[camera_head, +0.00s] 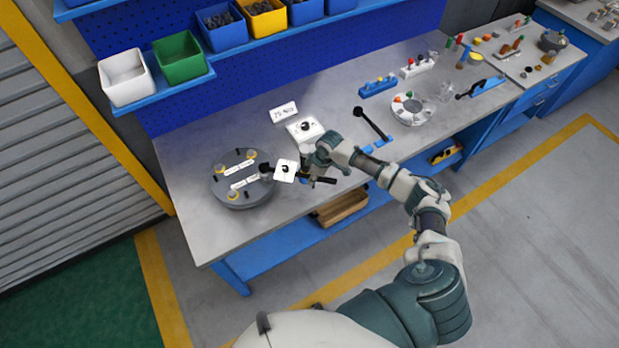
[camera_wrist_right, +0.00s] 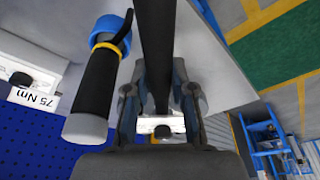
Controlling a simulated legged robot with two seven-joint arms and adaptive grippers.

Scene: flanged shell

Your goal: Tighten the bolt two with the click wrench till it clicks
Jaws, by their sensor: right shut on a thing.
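The grey round flanged shell (camera_head: 240,192) sits at the left end of the bench, with yellow-ringed spots, small dark posts and white labels on top. I cannot read which one is bolt two. My right gripper (camera_head: 318,168) is just right of the shell and shut on a black bar, the click wrench (camera_head: 324,180). In the right wrist view the wrench (camera_wrist_right: 155,50) runs up between the fingers (camera_wrist_right: 160,100). A white square plate with a dark mark (camera_head: 286,170) is beside the gripper, near the shell's right rim. Whether the wrench head touches a bolt is unclear. My left gripper is not in view.
A white plate with a black knob (camera_head: 305,129) and a 75 Nm sign (camera_head: 284,112) stand behind the gripper. A black-handled tool (camera_head: 371,123) leans in a blue holder to the right; a white ring part (camera_head: 411,110) is beyond it. Bins line the back shelf.

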